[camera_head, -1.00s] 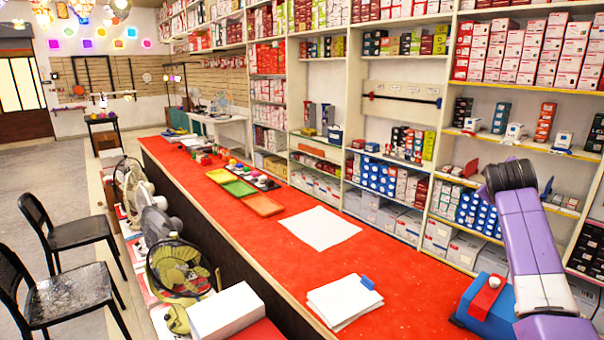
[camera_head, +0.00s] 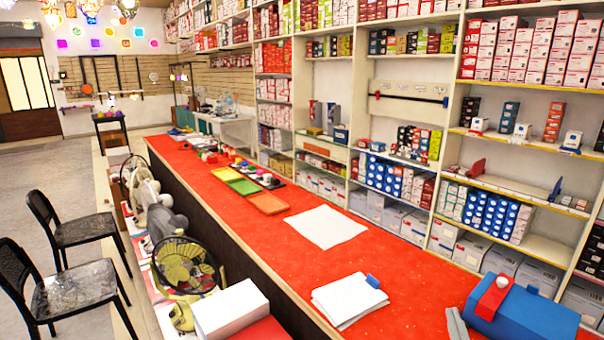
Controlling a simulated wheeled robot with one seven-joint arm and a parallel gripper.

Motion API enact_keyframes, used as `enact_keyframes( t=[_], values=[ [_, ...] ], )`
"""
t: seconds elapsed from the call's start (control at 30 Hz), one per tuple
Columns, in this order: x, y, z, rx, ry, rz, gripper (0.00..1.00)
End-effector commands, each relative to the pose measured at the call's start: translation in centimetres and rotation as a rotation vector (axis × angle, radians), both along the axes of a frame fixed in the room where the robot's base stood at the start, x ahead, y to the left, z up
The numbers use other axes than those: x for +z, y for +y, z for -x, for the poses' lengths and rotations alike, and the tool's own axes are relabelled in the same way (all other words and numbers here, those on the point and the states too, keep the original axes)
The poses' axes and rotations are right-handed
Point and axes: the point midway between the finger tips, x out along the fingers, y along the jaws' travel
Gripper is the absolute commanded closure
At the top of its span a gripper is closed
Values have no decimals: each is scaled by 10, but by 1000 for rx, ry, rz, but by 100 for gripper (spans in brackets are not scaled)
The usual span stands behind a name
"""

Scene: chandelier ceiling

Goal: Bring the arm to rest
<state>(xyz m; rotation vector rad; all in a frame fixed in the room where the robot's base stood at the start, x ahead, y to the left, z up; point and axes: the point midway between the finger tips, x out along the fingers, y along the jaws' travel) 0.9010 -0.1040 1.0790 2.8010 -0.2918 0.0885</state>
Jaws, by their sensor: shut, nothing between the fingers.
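The purple length of my arm is out of the head camera's view. A small grey piece (camera_head: 457,325) shows at the bottom edge, just left of the blue box (camera_head: 525,318). It may be part of my arm or gripper, but I cannot tell which. No gripper fingers can be made out clearly, and nothing held is seen.
The long red counter (camera_head: 400,262) runs away from me. It bears a paper stack (camera_head: 348,300), a white sheet (camera_head: 326,227) and coloured trays (camera_head: 268,204). Stocked shelves stand to the right. Fans (camera_head: 185,268) and black chairs (camera_head: 70,290) stand to the left.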

Motion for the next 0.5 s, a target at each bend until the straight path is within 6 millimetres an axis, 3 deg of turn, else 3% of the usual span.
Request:
enact_keyframes(
  t=[0.03,0.2,0.5],
  values=[
    [-11,10,24,15,-4,-25,100],
    [-27,35,94,58,-32,-109,100],
    [-34,69,215,116,-37,-234,100]
  ],
)
